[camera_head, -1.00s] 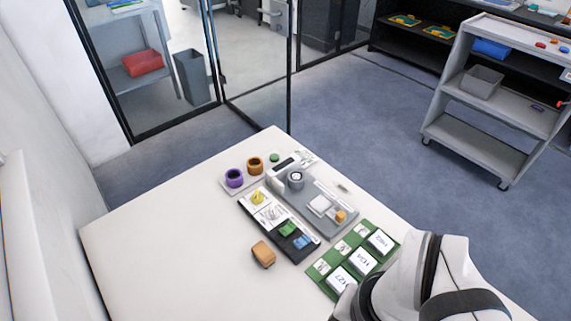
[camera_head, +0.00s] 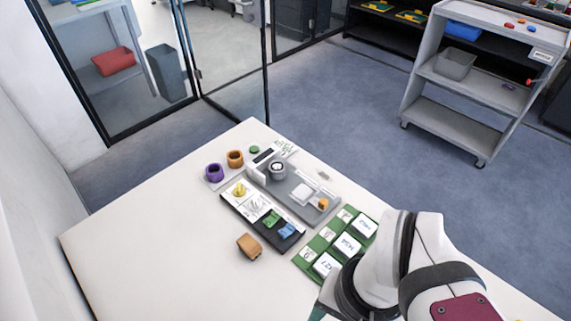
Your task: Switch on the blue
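A small blue piece (camera_head: 287,231) sits at the right end of a black and white panel (camera_head: 296,242) on the white table. It looks like a switch or clip, but it is too small to tell which, or whether it is on. A green piece (camera_head: 271,219) sits beside it, and a yellow one (camera_head: 239,189) is at the panel's far left end. My white arm comes in at the lower right. My gripper is out of view.
A grey machine tray (camera_head: 301,190) lies behind the panel. A green board (camera_head: 308,259) with white labelled boxes is at right, near my arm. An orange-brown block (camera_head: 249,245) lies in front. The table's left is clear.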

